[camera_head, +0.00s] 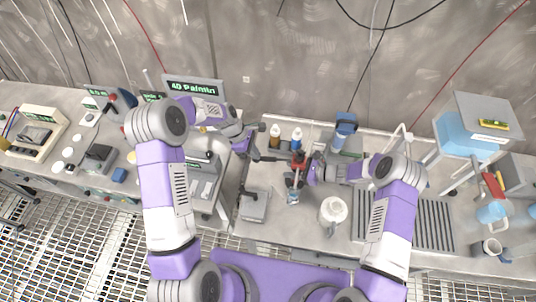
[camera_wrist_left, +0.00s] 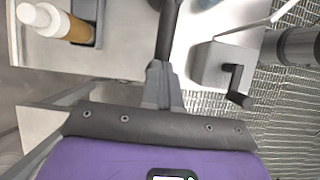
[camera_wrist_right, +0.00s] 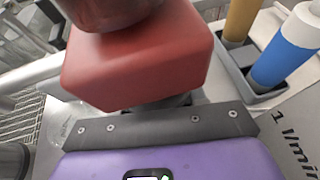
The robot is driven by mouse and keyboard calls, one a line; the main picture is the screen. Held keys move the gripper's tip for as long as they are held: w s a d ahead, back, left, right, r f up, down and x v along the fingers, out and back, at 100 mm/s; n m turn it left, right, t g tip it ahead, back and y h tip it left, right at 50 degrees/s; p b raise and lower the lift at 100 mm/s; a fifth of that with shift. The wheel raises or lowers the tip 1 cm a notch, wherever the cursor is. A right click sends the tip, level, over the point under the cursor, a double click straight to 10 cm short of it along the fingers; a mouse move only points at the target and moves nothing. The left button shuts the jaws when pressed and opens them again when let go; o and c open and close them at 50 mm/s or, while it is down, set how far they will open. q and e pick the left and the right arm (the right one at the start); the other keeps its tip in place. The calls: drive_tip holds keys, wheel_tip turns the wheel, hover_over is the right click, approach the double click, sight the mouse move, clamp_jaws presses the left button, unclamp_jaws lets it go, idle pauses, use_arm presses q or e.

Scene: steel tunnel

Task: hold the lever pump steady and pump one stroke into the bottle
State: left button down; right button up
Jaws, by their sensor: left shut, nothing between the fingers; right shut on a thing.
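The lever pump's red body (camera_head: 298,161) stands near the middle of the bench in the head view. My right gripper (camera_head: 311,172) is shut on it from the right; the red block (camera_wrist_right: 140,62) fills the right wrist view above the fingers. A dark lever (camera_head: 272,158) reaches left from the pump. My left gripper (camera_head: 254,155) is shut and empty at the lever's left end. In the left wrist view its closed fingertips (camera_wrist_left: 163,72) line up with the dark lever (camera_wrist_left: 167,28); contact is unclear. A small clear, bluish bottle (camera_head: 293,197) appears below the pump, partly hidden.
Behind the pump, a rack holds an amber bottle (camera_head: 275,131) and a blue-and-white bottle (camera_head: 297,138). A grey crank box (camera_head: 253,206) stands front left, a white jug (camera_head: 333,211) front right. A ribbed drain plate (camera_head: 430,220) lies farther right.

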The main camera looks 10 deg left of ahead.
use_arm(q)
drive_tip(key=shift+r, duration=0.1)
drive_tip(key=v, duration=1.2)
idle(0.9)
use_arm(e)
drive_tip(key=o, duration=1.2)
drive_tip(key=shift+o, duration=0.2)
